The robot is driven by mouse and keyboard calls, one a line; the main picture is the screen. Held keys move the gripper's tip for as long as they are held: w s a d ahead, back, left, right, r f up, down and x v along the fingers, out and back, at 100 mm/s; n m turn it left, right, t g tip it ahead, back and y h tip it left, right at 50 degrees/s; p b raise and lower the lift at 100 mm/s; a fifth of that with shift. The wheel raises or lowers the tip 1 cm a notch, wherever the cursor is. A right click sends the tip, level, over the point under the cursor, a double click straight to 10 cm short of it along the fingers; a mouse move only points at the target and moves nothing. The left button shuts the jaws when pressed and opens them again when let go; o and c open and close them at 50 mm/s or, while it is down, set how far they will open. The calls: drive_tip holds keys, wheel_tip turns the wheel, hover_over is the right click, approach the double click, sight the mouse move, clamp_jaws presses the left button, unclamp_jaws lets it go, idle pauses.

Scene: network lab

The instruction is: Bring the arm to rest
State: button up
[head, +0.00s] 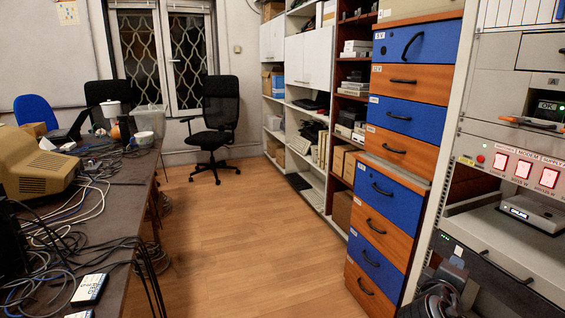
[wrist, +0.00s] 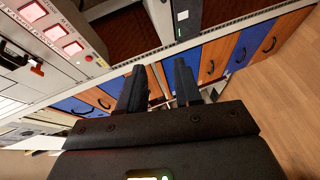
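My gripper (wrist: 158,78) shows in the wrist view with its two dark fingers apart and nothing held between them. Past the fingers are the rack edge and the blue and orange drawers. In the head view part of my dark arm (head: 440,292) shows low at the right, in front of the rack; the fingertips are hard to make out there.
The rack's power panel (head: 520,165) with lit red switches is close on the right, above a shelf holding a grey device (head: 532,212). A drawer cabinet (head: 385,190) stands beside it. A cluttered table (head: 120,225) is left. The wooden floor (head: 235,235) between is clear.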

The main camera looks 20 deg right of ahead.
drive_tip(key=s+a+f+t+y, duration=0.2)
drive_tip(key=s+a+f+y, duration=0.1)
drive_tip(key=s+a, duration=0.3)
drive_tip(key=s+a+f+n+t+y+p, duration=0.1)
drive_tip(key=s+a+f+y, duration=0.2)
drive_tip(key=s+a, duration=0.3)
drive_tip(key=s+a+f+t+y, duration=0.2)
drive_tip(key=s+a+f+y, duration=0.15)
drive_tip(key=s+a, duration=0.25)
drive_tip(key=s+a+r+m+t+y, duration=0.1)
drive_tip(key=s+a+r+m+y, duration=0.1)
drive_tip(key=s+a+r, duration=0.2)
drive_tip(key=s+a+r+m+t+y+p, duration=0.1)
drive_tip(key=s+a+r, duration=0.4)
drive_tip(key=s+r, duration=0.5)
drive_tip(key=s+m+y, duration=0.1)
drive_tip(key=s+m, duration=0.1)
drive_tip(key=s, duration=0.4)
drive_tip(key=shift+m, duration=0.3)
drive_tip(key=shift+s, duration=0.1)
